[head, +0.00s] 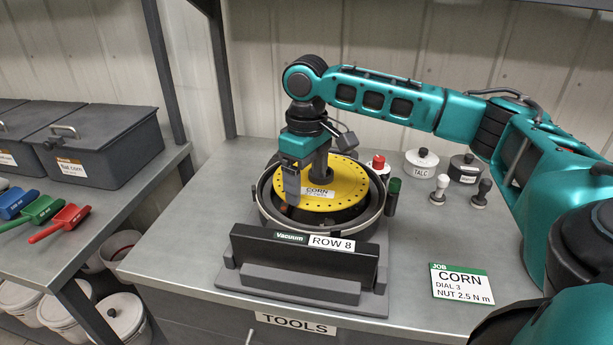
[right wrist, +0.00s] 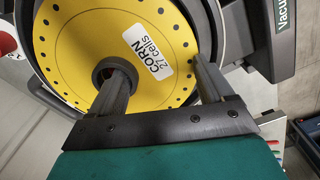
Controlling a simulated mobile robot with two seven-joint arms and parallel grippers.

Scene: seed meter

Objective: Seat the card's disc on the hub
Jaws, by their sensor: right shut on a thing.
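The job card (head: 460,284) reads CORN, dial 3, nut 2.5 N m, and lies on the bench at right. The yellow disc (head: 340,204), labelled CORN, is over the mouth of the round dark meter housing (head: 377,218). My right gripper (head: 305,188) is shut on it from above. In the right wrist view, one finger of the gripper (right wrist: 160,68) is in the centre hole of the disc (right wrist: 85,42) and the other is at its rim. The hub is hidden under the disc; I cannot tell whether they touch. My left gripper is not in view.
The Vacuum, ROW 8 stand (head: 304,250) is in front of the housing. A red-capped item (head: 378,163), a green-topped tool (head: 394,190), a TALC pot (head: 421,162) and knobbed pieces are to its right. Scoops (head: 39,209) and a seed bin (head: 100,145) are on the left bench.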

